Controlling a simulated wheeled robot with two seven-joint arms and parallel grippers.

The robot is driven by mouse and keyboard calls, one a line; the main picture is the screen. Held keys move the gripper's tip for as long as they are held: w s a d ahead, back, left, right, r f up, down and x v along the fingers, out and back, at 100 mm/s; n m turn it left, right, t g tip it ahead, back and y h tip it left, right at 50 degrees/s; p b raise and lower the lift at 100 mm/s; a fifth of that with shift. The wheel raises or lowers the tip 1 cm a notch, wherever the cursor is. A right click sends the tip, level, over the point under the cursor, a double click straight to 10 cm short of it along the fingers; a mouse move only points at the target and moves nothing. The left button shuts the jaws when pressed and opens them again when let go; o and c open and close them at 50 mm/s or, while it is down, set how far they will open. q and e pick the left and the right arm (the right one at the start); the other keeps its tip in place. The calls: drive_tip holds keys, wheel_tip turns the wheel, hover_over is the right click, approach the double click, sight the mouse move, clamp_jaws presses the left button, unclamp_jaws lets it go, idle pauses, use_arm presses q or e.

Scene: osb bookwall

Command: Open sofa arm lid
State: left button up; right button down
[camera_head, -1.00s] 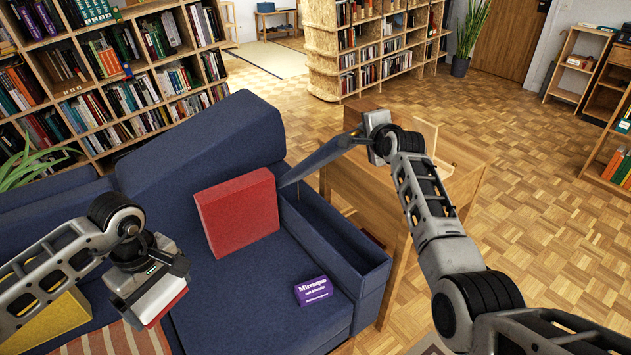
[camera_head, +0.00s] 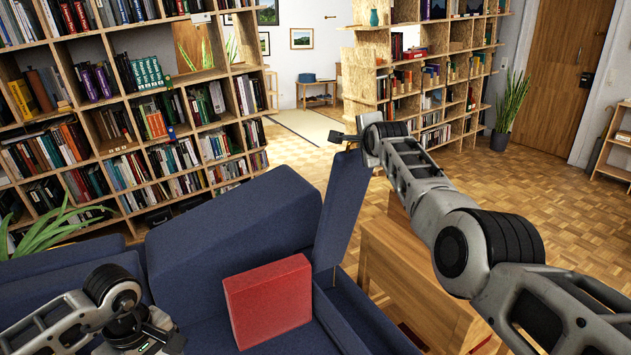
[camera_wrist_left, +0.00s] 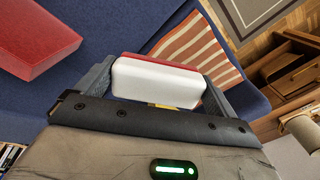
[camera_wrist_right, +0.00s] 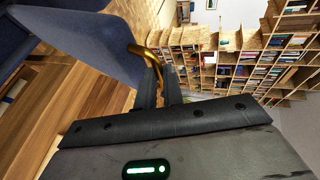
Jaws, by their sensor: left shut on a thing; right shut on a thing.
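The blue sofa arm lid (camera_head: 341,207) stands steeply raised, nearly upright, at the back of the sofa arm (camera_head: 352,312), whose hollow is open in front of it. My right gripper (camera_head: 345,137) is at the lid's top edge. In the right wrist view its fingers (camera_wrist_right: 158,88) are shut on a brass loop (camera_wrist_right: 147,55) at the lid's (camera_wrist_right: 85,40) end. My left gripper is low at the left, its fingers hidden in the head view. In the left wrist view it (camera_wrist_left: 157,85) is shut on a white and red block (camera_wrist_left: 155,82) above the sofa.
A red cushion (camera_head: 268,300) leans on the blue sofa seat beside the arm. A wooden side table (camera_head: 415,285) stands close to the arm's right. Bookshelves (camera_head: 130,105) rise behind the sofa. A striped cloth (camera_wrist_left: 190,45) lies below my left gripper.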

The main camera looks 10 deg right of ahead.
drive_tip(key=shift+d+r, duration=0.15)
drive_tip(key=shift+r, duration=0.2)
drive_tip(key=c, duration=1.6)
unclamp_jaws()
drive_tip(key=shift+o, duration=0.4)
drive_tip(key=shift+f, duration=0.1)
drive_tip(key=shift+f, duration=0.1)
use_arm(q)
drive_tip(key=shift+r, duration=0.1)
use_arm(e)
drive_tip(key=shift+s, duration=0.1)
use_arm(q)
drive_tip(key=shift+r, duration=0.1)
drive_tip(key=shift+r+p, duration=0.15)
drive_tip(key=shift+p, duration=0.2)
drive_tip(key=shift+f+b, duration=0.75)
drive_tip(key=shift+b, duration=0.05)
use_arm(e)
drive_tip(key=v, duration=1.2)
